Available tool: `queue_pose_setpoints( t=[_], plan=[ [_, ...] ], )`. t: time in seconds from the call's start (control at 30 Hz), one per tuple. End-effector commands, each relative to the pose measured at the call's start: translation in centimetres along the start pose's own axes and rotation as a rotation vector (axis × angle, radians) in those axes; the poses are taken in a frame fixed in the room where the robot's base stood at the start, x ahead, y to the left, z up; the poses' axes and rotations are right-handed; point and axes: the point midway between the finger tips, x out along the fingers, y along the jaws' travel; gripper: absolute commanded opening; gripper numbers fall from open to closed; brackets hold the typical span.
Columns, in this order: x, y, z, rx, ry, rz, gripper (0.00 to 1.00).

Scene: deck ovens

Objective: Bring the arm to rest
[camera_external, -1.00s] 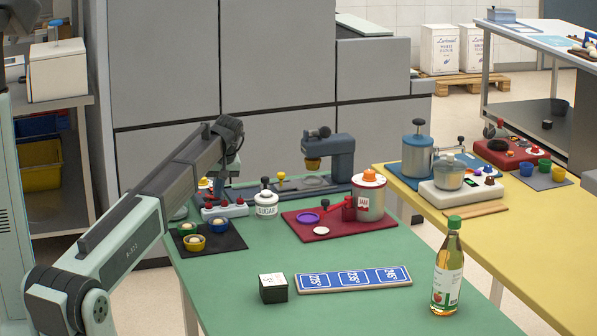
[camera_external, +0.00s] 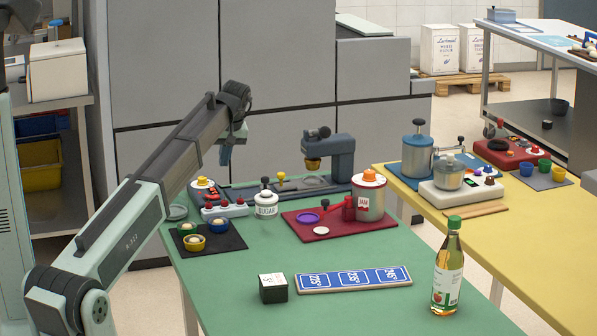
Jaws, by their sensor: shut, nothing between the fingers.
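My gripper (camera_external: 225,155) hangs at the end of my raised arm, in the air above the far left part of the green table (camera_external: 375,245). It points down, looks shut and holds nothing. It is clear of the things below it. Under it are a device with red knobs (camera_external: 224,210) and a round yellow-topped piece (camera_external: 202,190). The fingertips are small in this view.
A black mat (camera_external: 228,237) with small cups, a sugar jar (camera_external: 266,203), a red tray (camera_external: 296,231) with a jam dispenser (camera_external: 370,200), a blue number board (camera_external: 350,279), a black box (camera_external: 273,288) and a bottle (camera_external: 448,268) stand on the green table. Grey cabinets (camera_external: 275,60) rise behind.

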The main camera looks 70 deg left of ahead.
Motion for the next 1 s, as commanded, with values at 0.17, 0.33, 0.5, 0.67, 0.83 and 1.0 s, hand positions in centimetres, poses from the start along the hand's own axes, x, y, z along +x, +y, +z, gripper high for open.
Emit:
queue_pose_setpoints(
  t=[0.17,0.33,0.5,0.67,0.83,1.0],
  plan=[
    [-2.4,0.5,-0.1,-0.001,0.001,0.001,0.0],
    [-3.4,0.7,-0.1,-0.001,0.0,0.0,0.0],
    [-3.6,0.8,0.0,-0.001,0.0,0.001,0.0],
    [-2.9,-0.1,-0.5,-0.009,0.012,0.008,0.0],
    [0.9,-4.4,-2.8,-0.048,0.083,0.045,0.0],
    [5.7,-11.0,-5.9,-0.105,0.206,0.098,0.0]
  ],
)
